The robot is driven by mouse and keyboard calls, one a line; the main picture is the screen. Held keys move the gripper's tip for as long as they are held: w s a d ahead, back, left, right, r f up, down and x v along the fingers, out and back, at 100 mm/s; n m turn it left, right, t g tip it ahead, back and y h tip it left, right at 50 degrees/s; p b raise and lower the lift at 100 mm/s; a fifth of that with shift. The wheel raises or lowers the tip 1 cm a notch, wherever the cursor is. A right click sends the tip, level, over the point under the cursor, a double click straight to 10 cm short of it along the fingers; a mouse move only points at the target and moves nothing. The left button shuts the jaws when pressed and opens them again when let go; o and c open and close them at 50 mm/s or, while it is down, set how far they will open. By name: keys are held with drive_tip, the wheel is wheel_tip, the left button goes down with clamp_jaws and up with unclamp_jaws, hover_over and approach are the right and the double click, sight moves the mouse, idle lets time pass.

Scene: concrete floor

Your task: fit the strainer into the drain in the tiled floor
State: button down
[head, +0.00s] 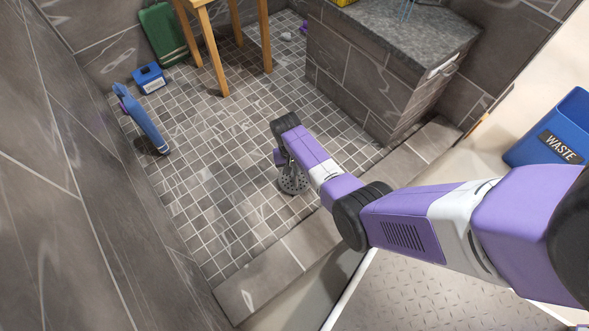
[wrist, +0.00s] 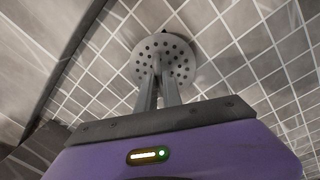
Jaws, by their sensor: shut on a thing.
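The strainer (head: 293,182) is a round grey disc with several holes, low over the tiled floor (head: 225,185) near the raised curb. It also shows in the wrist view (wrist: 177,49), in front of the fingers. My gripper (wrist: 158,80) is shut on its middle, where a knob or stem seems to be. In the head view my gripper (head: 285,163) points down at the strainer, its fingers partly hidden by my arm. The drain is not visible in either view; I cannot tell whether it lies under the strainer or whether the disc touches the tiles.
A tiled curb (head: 262,291) edges the floor. A wooden stool (head: 222,70), a green container (head: 163,35), a blue box (head: 150,78) and a blue bottle-like object (head: 143,120) stand left and back. A stone-topped bench (head: 345,75) and blue waste bin (head: 555,125) are right. Tiles left of my gripper are clear.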

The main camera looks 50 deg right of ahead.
sight(293, 179)
drive_tip(key=shift+f+b, duration=0.55)
drive_tip(key=shift+f, duration=0.2)
drive_tip(key=c, duration=1.4)
unclamp_jaws()
drive_tip(key=shift+r, duration=0.1)
wheel_tip(293, 179, up, 8)
drive_tip(key=p, duration=0.5)
drive_tip(key=shift+w+a+f, duration=0.2)
drive_tip(key=shift+w+a, duration=0.05)
